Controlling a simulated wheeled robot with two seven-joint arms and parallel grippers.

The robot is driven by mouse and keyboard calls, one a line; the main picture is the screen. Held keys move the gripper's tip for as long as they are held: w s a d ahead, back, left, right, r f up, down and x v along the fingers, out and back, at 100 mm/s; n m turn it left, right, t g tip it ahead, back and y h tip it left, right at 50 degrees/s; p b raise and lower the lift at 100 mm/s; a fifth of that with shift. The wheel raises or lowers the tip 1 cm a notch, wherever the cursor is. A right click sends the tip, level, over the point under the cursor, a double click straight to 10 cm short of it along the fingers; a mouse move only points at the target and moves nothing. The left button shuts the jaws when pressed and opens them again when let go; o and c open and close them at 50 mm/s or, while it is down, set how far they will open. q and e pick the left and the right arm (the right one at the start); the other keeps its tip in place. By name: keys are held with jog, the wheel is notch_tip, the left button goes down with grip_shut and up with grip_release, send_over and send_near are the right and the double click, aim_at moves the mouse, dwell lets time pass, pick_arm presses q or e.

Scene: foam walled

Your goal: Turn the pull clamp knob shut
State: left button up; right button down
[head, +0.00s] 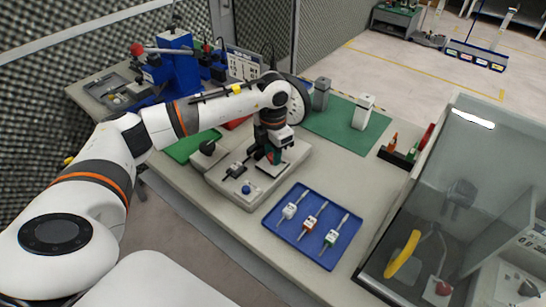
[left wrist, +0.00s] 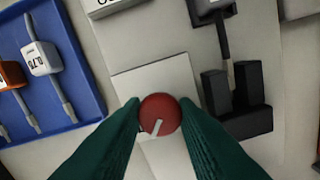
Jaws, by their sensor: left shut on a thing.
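The pull clamp knob (left wrist: 160,112) is round and red with a pale pointer mark aimed down and slightly left in the left wrist view. It sits on a white plate (left wrist: 150,80) on the grey fixture (head: 225,178). My left gripper (head: 272,156) reaches straight down over the right part of the fixture. Its green fingers are shut on the knob, one on each side. A black clamp jaw (left wrist: 236,102) stands to the right of the knob in the left wrist view. My right gripper is in neither view.
A blue tray (head: 325,257) with three labelled tools lies in front and to the right of the fixture. A clear-walled enclosure (head: 440,190) stands at the right. A blue press (head: 175,65) is at the back left.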

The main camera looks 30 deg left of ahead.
pick_arm(q)
jog(key=shift+m+b, duration=0.35)
jog(key=shift+m, duration=0.35)
jog(key=o, duration=1)
jog(key=shift+r, duration=0.1)
notch_tip(320, 180, up, 12)
jog(key=shift+f+b, duration=0.1)
jog(key=shift+b, duration=1.1)
